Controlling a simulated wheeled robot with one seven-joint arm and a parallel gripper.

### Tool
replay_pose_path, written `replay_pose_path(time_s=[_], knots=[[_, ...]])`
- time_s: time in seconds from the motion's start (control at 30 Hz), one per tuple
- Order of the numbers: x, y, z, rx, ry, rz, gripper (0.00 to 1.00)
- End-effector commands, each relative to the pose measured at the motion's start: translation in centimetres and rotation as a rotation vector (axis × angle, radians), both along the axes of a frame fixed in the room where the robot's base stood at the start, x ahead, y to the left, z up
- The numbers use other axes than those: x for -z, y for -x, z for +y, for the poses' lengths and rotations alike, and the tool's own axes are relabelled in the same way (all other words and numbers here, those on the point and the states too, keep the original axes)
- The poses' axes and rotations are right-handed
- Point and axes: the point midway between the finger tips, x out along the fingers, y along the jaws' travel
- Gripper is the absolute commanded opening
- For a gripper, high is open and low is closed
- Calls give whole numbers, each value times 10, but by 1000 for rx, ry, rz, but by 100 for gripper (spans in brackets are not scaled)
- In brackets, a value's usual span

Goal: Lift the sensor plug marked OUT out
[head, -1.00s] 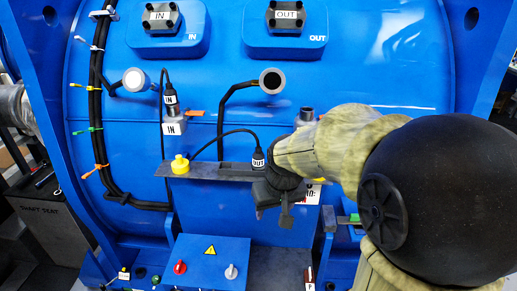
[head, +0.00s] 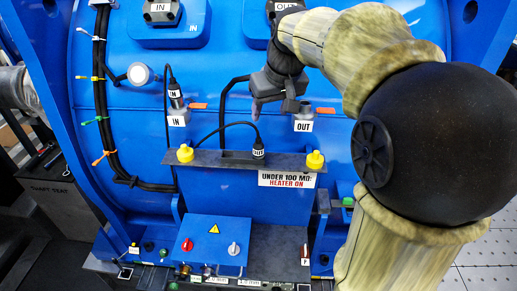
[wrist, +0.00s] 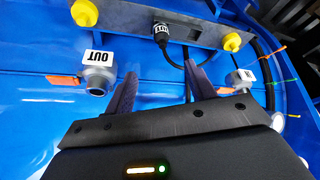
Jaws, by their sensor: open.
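The black sensor plug marked OUT (head: 258,150) stands upright in the grey bracket (head: 225,160), between two yellow caps, with its black cable arching to the left. The plug also shows in the wrist view (wrist: 161,32), beyond my fingertips. My gripper (head: 272,106) is open and empty, above the bracket and apart from the plug. In the wrist view its two fingers (wrist: 158,80) reach towards the bracket with a gap between them. The grey OUT fitting (head: 303,113) is just right of my gripper and shows in the wrist view (wrist: 97,78).
The IN plug (head: 174,93) sits at the grey IN fitting (head: 179,117) on the left. Yellow caps (head: 185,153) and (head: 315,160) stand on the bracket. A "HEATER ON" sign (head: 286,180) hangs below. A blue switch box (head: 205,244) is lower down.

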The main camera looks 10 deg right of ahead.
Motion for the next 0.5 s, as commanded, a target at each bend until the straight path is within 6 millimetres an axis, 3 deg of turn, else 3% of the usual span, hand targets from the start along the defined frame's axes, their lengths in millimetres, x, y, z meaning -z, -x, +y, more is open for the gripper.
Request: replay_pose_path(time_s=[0.5], knots=[[83,-33,6,0,0,5,55]])
